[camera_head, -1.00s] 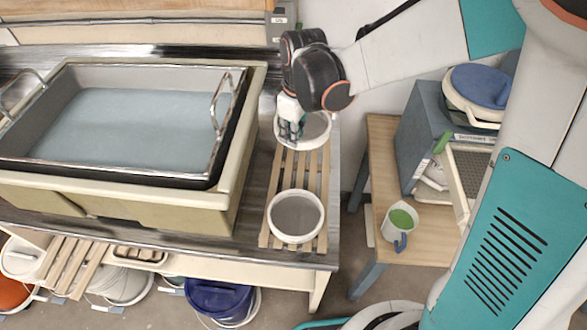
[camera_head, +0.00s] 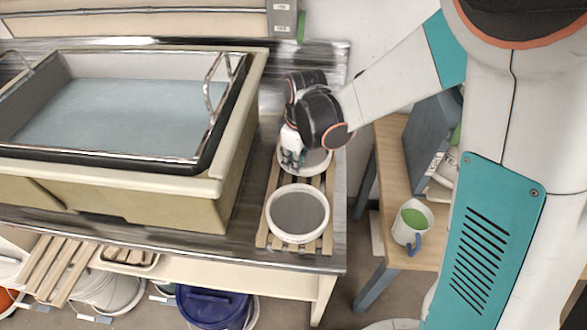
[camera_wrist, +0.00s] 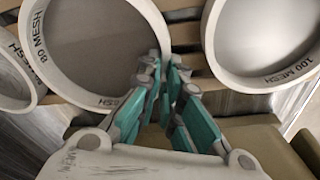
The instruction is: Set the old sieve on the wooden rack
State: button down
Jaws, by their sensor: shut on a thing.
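A round white sieve marked 80 MESH (camera_wrist: 68,72) shows at the left of the wrist view. It also shows in the head view (camera_head: 316,163), partly hidden by my gripper. My gripper (camera_wrist: 166,68) is shut on its rim; it also shows in the head view (camera_head: 291,160). The sieve is over the wooden rack (camera_head: 262,238); whether it touches the slats I cannot tell. A second sieve, marked 100 MESH (camera_wrist: 262,84), is close beside it. It appears to be the front sieve in the head view (camera_head: 272,230), flat on the rack.
A third white ring (camera_wrist: 12,62) with MESH lettering is cut off at the wrist view's left edge. A large tub of grey-blue liquid (camera_head: 215,190) stands left of the rack. A wooden side table (camera_head: 395,165) at the right holds a white mug (camera_head: 405,230).

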jog(key=shift+f, duration=0.7)
jog(key=shift+r, duration=0.1)
jog(key=c, duration=2.2)
grip_release()
jog(key=shift+f, duration=0.2)
jog(key=o, duration=0.4)
jog(key=shift+r, duration=0.1)
jog(key=r+p, duration=0.1)
jog(key=r, duration=0.3)
jog(key=r+p, duration=0.1)
jog(key=r, duration=0.3)
jog(key=s+d+r+p, duration=0.1)
jog(key=r, duration=0.3)
jog(key=shift+r, duration=0.1)
